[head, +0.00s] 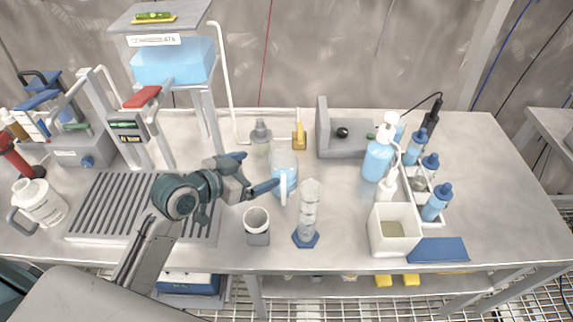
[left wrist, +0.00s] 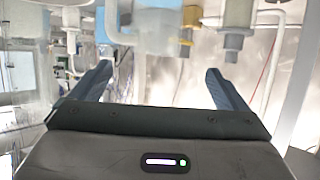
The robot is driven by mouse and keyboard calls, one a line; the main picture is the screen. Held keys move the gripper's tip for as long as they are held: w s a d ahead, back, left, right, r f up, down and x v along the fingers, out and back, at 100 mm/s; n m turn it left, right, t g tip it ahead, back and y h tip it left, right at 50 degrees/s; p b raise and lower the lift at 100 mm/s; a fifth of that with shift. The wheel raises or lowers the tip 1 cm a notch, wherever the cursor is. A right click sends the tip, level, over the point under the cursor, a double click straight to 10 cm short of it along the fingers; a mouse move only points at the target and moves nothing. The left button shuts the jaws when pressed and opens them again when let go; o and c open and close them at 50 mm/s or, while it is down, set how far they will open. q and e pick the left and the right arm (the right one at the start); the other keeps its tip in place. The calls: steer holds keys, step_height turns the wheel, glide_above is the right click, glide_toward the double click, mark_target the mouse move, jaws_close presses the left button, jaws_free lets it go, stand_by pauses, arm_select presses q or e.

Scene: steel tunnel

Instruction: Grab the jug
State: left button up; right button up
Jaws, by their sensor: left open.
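The clear jug (head: 284,168) with pale blue liquid stands upright on the bench, its pale handle on the near side. My left gripper (head: 260,170) is open, just left of the jug, with its blue fingers pointing towards it. The near finger reaches close to the handle; I cannot tell whether it touches. In the left wrist view the jug (left wrist: 158,22) is at the top, beyond the open fingers of the gripper (left wrist: 160,78), with nothing between them. My right gripper is not in view.
A grey-white cup (head: 257,228) and a clear cylinder on a blue base (head: 307,215) stand close in front. A grey bottle (head: 261,138) and a yellow item (head: 299,138) are behind. A slatted tray (head: 120,205) lies left, a white bin (head: 394,232) right.

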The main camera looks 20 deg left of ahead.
mark_target(279, 163)
arm_select(q)
steer(key=x, duration=0.4)
steer(key=shift+w+d+p, duration=0.25)
steer(key=shift+p, duration=0.05)
steer(key=shift+w+d, duration=0.25)
steer(key=p+x, duration=0.1)
steer(key=x, duration=0.2)
steer(key=shift+d+f+p, duration=0.15)
steer(key=shift+d+p, duration=0.15)
steer(key=shift+p, duration=0.05)
steer(key=shift+w+d+f, duration=0.25)
steer(key=shift+w+f, duration=0.05)
steer(key=shift+w, duration=0.15)
steer(key=c, duration=1.4)
steer(key=shift+r, duration=0.1)
